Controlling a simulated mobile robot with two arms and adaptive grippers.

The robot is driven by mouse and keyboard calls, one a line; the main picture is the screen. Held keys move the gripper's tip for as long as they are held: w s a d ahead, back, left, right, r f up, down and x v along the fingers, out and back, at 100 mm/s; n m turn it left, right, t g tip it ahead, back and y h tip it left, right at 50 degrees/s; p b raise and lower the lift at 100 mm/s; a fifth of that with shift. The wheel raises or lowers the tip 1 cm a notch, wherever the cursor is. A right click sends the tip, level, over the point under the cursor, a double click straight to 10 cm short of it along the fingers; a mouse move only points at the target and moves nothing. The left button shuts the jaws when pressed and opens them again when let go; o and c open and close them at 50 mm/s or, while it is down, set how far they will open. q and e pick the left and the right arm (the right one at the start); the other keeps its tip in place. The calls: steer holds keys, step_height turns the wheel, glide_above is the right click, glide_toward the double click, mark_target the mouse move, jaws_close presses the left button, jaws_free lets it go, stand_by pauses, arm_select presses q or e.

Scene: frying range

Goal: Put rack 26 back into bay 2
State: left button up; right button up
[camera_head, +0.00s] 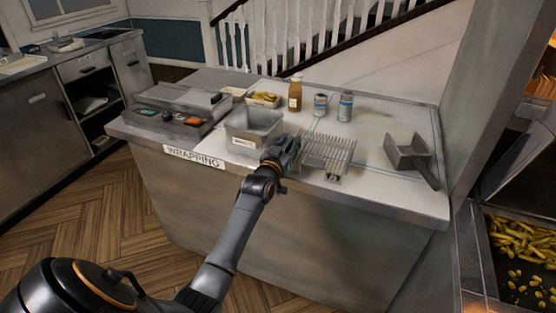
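A wire rack (330,151) with thin parallel bars is at the front middle of the wrapping counter. No number is readable on it, so I cannot confirm it is rack 26. My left gripper (292,147) is at the rack's left end, touching or very close to it. The fingers are dark and overlap the rack's edge, so I cannot tell whether they are closed on it. I cannot tell whether the rack rests on the counter or is held just above it. My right gripper is out of view. No marked bay 2 can be made out.
The counter (385,186) also holds a labelled metal bin (250,121), a sauce bottle (295,94), two cans (345,106), a tray of fries (264,99) and a grey angled metal piece (410,153). More fries (519,240) lie in a station at right.

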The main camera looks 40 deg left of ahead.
arm_select(q)
steer(key=b+v, duration=0.1)
steer(key=v, duration=1.1)
steer(key=shift+r, duration=0.25)
steer(key=shift+s+f, duration=0.1)
